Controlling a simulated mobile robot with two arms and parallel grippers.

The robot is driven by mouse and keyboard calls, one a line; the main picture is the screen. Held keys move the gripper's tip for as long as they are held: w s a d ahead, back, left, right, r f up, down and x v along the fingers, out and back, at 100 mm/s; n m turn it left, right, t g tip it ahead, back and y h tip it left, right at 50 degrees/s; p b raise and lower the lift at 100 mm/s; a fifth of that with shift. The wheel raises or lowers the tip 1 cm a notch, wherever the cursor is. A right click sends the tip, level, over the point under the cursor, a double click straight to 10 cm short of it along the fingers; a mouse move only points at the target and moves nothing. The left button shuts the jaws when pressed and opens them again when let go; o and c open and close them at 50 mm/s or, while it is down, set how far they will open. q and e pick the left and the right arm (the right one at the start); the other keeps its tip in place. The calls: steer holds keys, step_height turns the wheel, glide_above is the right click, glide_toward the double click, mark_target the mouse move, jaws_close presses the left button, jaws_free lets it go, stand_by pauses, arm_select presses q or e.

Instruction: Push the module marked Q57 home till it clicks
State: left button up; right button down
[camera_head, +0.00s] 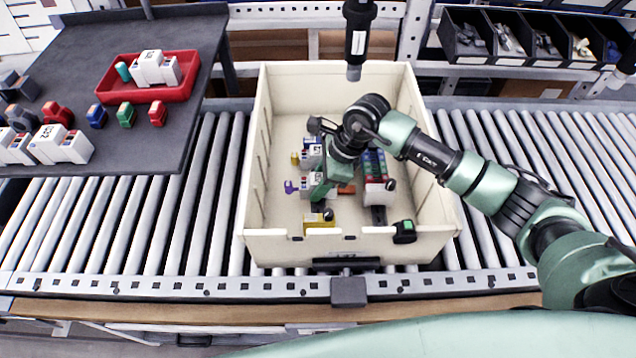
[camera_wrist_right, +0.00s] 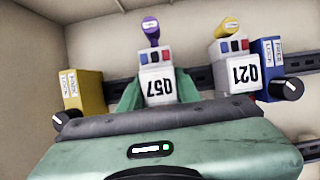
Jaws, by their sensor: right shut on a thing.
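The module marked Q57 (camera_wrist_right: 157,82) is light grey with red and blue spots and a purple tab (camera_wrist_right: 150,27). It sits at a rail inside the cream bin, and shows at the left of my right gripper in the head view (camera_head: 306,192). My right gripper (camera_head: 318,190) reaches down into the bin, its green fingers shut on both sides of Q57. In the right wrist view the gripper body (camera_wrist_right: 165,145) hides Q57's lower part, so I cannot tell how deep it is seated. My left gripper is not in view.
A module marked Q21 (camera_wrist_right: 238,72) stands beside Q57 on the rail. A yellow lock block (camera_wrist_right: 85,92) and a blue lock block (camera_wrist_right: 270,63), both with black knobs, flank the modules. The bin's wall (camera_head: 252,150) surrounds them. A hanging screwdriver (camera_head: 357,40) is above the bin's back.

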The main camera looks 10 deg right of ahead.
steer(key=shift+s+f+b, duration=0.15)
steer(key=shift+f+b, duration=0.15)
steer(key=shift+f, duration=0.15)
stand_by(0.4)
steer(key=shift+s+f+b, duration=0.15)
steer(key=shift+b, duration=0.15)
steer(key=c, duration=0.9)
jaws_free()
steer(key=shift+f, duration=0.15)
steer(key=v, duration=0.3)
steer(key=b+v, duration=0.1)
steer(key=v, duration=0.4)
steer(key=shift+w+r, duration=0.3)
steer(key=shift+r, duration=0.05)
steer(key=shift+r, duration=0.1)
